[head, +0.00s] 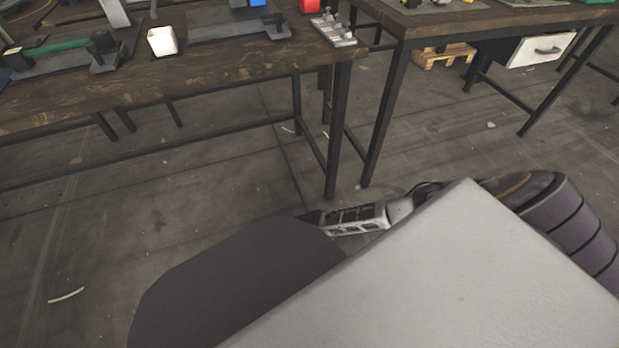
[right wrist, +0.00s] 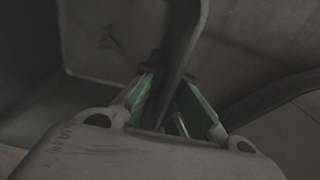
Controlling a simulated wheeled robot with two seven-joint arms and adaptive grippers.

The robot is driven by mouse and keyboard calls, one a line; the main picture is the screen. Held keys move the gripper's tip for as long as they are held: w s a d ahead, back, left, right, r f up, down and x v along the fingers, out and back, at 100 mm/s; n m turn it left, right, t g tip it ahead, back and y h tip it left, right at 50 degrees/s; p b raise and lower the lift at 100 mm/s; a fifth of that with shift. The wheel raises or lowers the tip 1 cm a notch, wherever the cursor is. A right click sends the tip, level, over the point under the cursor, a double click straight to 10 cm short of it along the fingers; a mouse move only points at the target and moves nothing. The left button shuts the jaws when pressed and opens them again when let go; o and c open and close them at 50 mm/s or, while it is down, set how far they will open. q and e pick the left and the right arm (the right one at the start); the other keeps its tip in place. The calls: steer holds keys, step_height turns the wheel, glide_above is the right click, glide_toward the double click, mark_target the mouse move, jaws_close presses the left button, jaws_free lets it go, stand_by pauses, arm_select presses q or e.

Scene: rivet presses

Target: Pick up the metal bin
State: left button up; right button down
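In the right wrist view my right gripper (right wrist: 170,82) has its green-padded fingers drawn close together on either side of a thin dark wall. The wall appears to be part of the metal bin (right wrist: 186,40), and the fingers look shut on it. A smooth grey panel with rounded corners fills the upper left of that view; it may be another face of the bin. In the head view the silver gripper link (head: 355,219) shows low in the middle, its fingertips hidden. My left gripper is not in view.
A large light grey surface (head: 460,270) blocks the lower right of the head view; I cannot tell what it belongs to. A wooden workbench (head: 230,85) with a white cup (head: 162,41) stands upper left, another bench (head: 450,22) upper right. Bare floor (head: 220,180) lies between.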

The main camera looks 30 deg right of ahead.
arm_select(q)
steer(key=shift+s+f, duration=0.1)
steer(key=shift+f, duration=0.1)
arm_select(e)
steer(key=shift+w, duration=0.1)
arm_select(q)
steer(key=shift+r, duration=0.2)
arm_select(e)
steer(key=shift+r, duration=0.25)
step_height(320, 180, up, 7)
steer(key=p, duration=0.4)
steer(key=shift+r+p, duration=0.15)
steer(key=shift+p, duration=0.15)
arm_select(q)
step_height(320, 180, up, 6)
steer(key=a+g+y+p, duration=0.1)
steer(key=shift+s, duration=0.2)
arm_select(e)
steer(key=shift+r, duration=1.15)
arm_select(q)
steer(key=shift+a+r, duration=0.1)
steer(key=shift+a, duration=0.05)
